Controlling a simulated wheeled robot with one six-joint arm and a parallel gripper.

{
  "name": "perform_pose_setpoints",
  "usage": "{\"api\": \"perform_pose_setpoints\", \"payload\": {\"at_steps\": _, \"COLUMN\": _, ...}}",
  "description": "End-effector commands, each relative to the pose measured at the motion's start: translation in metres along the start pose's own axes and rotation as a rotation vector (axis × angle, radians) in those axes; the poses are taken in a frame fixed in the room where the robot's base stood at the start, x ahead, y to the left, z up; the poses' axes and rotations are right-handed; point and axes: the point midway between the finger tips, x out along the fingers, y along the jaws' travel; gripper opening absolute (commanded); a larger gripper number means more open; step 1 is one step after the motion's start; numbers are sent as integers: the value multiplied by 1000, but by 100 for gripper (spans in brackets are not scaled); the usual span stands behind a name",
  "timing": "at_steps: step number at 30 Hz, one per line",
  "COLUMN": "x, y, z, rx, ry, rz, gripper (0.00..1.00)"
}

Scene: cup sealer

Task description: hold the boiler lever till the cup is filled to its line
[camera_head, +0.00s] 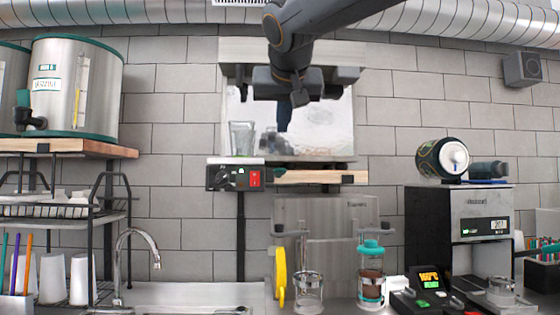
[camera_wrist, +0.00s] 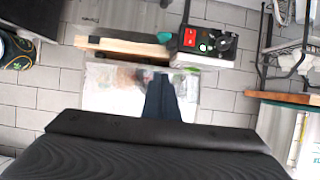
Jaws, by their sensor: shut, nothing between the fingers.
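My gripper (camera_head: 284,118) hangs from the arm at upper middle, in front of a shiny steel-framed unit (camera_head: 340,125) on the wall, which may be the boiler. Its dark fingers are shut and empty, pointing down; they also show in the wrist view (camera_wrist: 161,98) over the unit's bright front. A clear glass cup (camera_head: 242,138) stands upright on the ledge at the unit's lower left, left of my fingers and apart from them. I cannot make out its line or its water level. I cannot make out the boiler lever; my arm hides part of the unit.
A control box with a red switch (camera_head: 255,178) sits below the cup, beside a wooden shelf (camera_head: 322,177). A steel tank with a black tap (camera_head: 75,85) stands at left.

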Motion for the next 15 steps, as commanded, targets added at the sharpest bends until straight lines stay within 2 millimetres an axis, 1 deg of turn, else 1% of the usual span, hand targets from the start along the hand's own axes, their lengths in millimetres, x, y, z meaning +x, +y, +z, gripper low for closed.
{"api": "perform_pose_setpoints", "payload": {"at_steps": 5, "x": 0, "y": -1, "z": 0, "rx": -1, "ry": -1, "rz": -1, "gripper": 0}}
{"api": "perform_pose_setpoints", "payload": {"at_steps": 8, "x": 4, "y": -1, "z": 0, "rx": -2, "ry": -2, "rz": -1, "gripper": 0}}
{"api": "perform_pose_setpoints", "payload": {"at_steps": 11, "x": 15, "y": -1, "z": 0, "rx": -2, "ry": -4, "rz": 1, "gripper": 0}}
{"api": "perform_pose_setpoints", "payload": {"at_steps": 15, "x": 38, "y": 0, "z": 0, "rx": -2, "ry": -5, "rz": 3, "gripper": 0}}
